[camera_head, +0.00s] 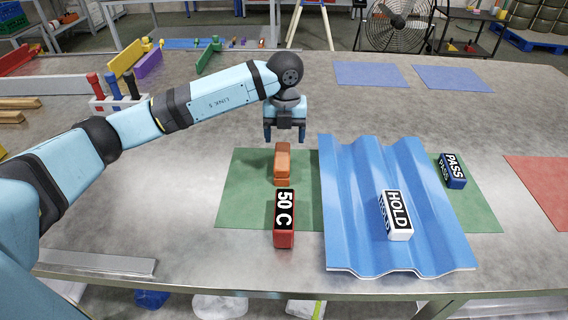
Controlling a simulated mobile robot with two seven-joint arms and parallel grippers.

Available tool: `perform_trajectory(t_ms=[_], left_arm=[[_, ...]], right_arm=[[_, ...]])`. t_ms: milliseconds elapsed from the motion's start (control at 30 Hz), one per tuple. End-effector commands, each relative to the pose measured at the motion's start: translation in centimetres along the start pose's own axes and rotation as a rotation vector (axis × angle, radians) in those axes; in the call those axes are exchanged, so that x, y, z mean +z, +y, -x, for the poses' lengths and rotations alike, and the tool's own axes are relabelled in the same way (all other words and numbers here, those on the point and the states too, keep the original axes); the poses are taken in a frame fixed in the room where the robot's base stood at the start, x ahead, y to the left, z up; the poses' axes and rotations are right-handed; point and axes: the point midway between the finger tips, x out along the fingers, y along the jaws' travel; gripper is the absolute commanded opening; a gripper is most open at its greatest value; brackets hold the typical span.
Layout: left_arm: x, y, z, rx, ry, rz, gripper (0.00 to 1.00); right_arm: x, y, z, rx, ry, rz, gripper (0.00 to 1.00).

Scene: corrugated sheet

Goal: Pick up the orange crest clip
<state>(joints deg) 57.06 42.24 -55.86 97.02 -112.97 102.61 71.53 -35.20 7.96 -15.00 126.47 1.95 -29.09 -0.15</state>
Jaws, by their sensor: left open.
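The orange crest clip (282,162) stands on the green mat (240,190), left of the blue corrugated sheet (350,200). My left gripper (285,136) is open and empty, pointing down just behind and above the clip in the picture. Its fingers appear apart from the clip. My right gripper is not in view.
A red block marked "50 C" (284,220) stands just in front of the clip. A white "HOLD" block (397,215) sits on the sheet. A blue "PASS" block (452,171) stands right of it.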

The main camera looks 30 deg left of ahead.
Motion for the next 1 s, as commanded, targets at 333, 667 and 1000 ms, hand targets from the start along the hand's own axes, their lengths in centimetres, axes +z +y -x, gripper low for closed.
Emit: perform_trajectory(t_ms=[333,667,1000], left_arm=[[0.0,0.0,-4.1,-0.001,0.001,-0.001,0.72],[-0.2,0.6,-8.1,-0.002,0.003,-0.002,0.72],[-0.2,0.6,-9.2,-0.003,0.001,-0.002,0.7]], right_arm=[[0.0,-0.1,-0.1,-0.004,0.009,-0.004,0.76],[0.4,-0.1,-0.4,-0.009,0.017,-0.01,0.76],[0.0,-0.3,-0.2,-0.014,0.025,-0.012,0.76]])
